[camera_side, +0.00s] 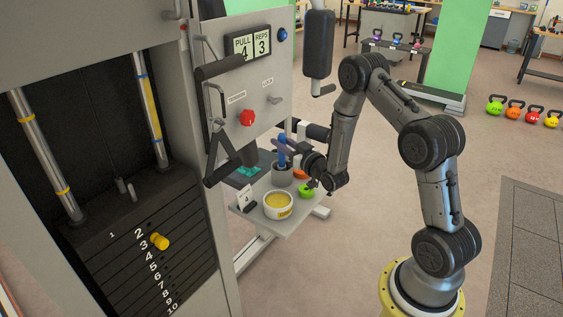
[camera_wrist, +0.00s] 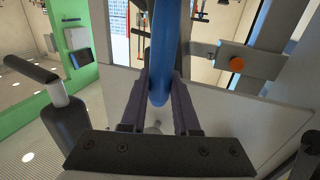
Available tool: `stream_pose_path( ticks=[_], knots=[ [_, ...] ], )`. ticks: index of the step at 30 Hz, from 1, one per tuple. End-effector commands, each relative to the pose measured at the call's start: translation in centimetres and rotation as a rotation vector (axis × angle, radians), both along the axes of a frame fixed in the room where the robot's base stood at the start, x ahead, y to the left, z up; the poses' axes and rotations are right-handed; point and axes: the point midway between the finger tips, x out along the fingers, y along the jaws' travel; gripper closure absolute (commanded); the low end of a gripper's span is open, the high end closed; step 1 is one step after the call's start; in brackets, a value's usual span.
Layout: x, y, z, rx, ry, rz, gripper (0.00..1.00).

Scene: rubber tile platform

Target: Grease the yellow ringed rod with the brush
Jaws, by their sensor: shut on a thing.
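The yellow ringed rod (camera_side: 42,150) is a steel guide rod at the left of the weight stack in the side view, with a yellow ring near each end. A second rod (camera_side: 150,108) beside it has blue rings and a yellow streak. The brush (camera_side: 282,152) shows as an upright blue handle at a grey cup (camera_side: 282,174) on the small shelf; its bristles are hidden. My gripper (camera_wrist: 160,92) is shut on the blue handle (camera_wrist: 162,50), between purple fingers in the wrist view. A white tub of yellow grease (camera_side: 278,204) stands in front of the cup.
The shelf (camera_side: 290,226) also holds a green item (camera_side: 306,190), an orange item (camera_side: 300,174) and a small card (camera_side: 245,196). The machine's panel with a red knob (camera_side: 247,118) and a hanging black handle (camera_side: 222,130) stands between my gripper and the rods.

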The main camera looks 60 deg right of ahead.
Motion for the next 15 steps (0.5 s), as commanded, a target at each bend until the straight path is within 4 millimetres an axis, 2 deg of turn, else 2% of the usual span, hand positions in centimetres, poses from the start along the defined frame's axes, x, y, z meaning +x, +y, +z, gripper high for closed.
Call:
stream_pose_path(
  ticks=[15],
  knots=[
    [0.0, 0.0, 3.8, -0.001, -0.002, 0.0, 1.0]
  ],
)
